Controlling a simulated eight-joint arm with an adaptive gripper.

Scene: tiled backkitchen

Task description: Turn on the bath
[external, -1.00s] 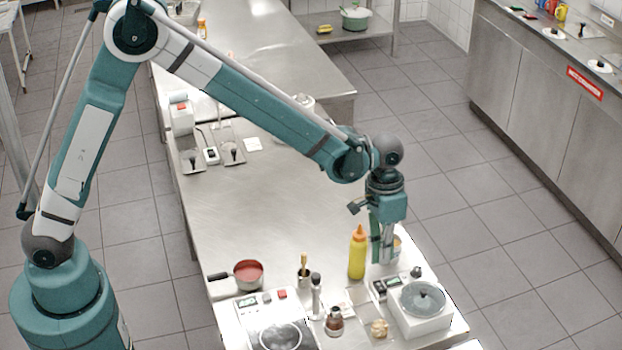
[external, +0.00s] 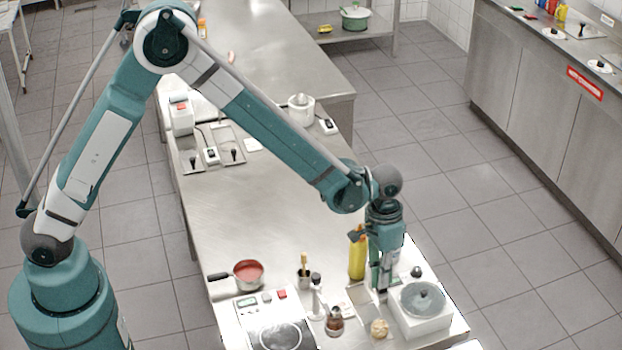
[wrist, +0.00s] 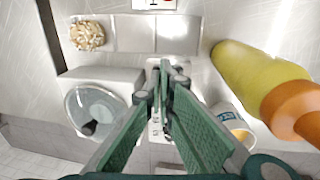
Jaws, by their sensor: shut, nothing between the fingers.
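The bath is a white box (external: 425,327) with a round grey lid (external: 422,297), at the near right of the counter. In the wrist view its white top (wrist: 105,74) and glassy round lid (wrist: 93,108) are at the left. A small pale control panel (wrist: 153,132) is beside it, mostly covered by my fingers, so its switch position cannot be told. My gripper (external: 380,286) points down over this panel, just left of the lid. In the wrist view my gripper (wrist: 163,85) is shut and empty; contact with the panel cannot be told.
A yellow bottle (external: 357,258) with an orange cap stands close behind-left of my gripper. A cup (wrist: 232,122) is close on the right in the wrist view.

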